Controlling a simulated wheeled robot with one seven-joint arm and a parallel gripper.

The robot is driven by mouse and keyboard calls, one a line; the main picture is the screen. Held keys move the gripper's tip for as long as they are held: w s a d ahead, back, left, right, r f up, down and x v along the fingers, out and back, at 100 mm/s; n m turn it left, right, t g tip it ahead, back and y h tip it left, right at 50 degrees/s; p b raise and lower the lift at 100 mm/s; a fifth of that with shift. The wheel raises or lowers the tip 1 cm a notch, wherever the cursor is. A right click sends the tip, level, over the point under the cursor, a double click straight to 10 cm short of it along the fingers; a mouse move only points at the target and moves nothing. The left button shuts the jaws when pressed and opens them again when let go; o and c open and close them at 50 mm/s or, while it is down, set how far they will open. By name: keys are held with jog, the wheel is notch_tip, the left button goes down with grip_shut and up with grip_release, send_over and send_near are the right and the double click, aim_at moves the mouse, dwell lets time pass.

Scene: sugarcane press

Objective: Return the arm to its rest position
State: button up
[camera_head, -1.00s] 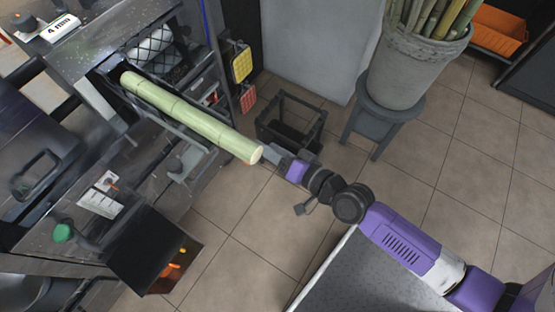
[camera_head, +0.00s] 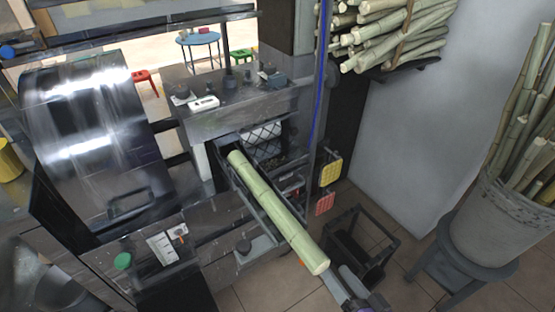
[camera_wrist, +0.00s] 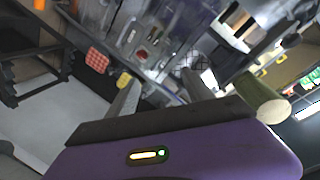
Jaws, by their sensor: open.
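My gripper (camera_head: 352,286) shows only in part at the bottom edge of the head view, just beyond the outer end of a pale green cane stalk (camera_head: 276,210). The stalk slopes out of the press opening along a dark chute. In the wrist view my two grey fingers stand apart with nothing between them (camera_wrist: 162,92). The cut end of the stalk (camera_wrist: 262,98) lies to the right of the fingers, outside them. Most of my arm is out of the head view.
The press (camera_head: 245,115) and its steel drum cover (camera_head: 90,130) fill the left. A grey bucket of canes (camera_head: 500,225) stands on a stool further right. Yellow and red pads (camera_head: 329,172) hang beside the press.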

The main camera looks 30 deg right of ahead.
jog(key=s+a+r+n+p, duration=0.2)
jog(key=s+a+r+n, duration=0.1)
jog(key=s+r, duration=0.4)
jog(key=s+a+r+n+g+p, duration=0.1)
jog(key=s+a+r+n+p, duration=0.2)
jog(key=s+r+n, duration=0.2)
jog(key=r+v, duration=0.1)
jog(key=v, duration=0.6)
jog(key=shift+a+r, duration=0.15)
jog(key=shift+r, duration=0.25)
jog(key=shift+c, duration=0.2)
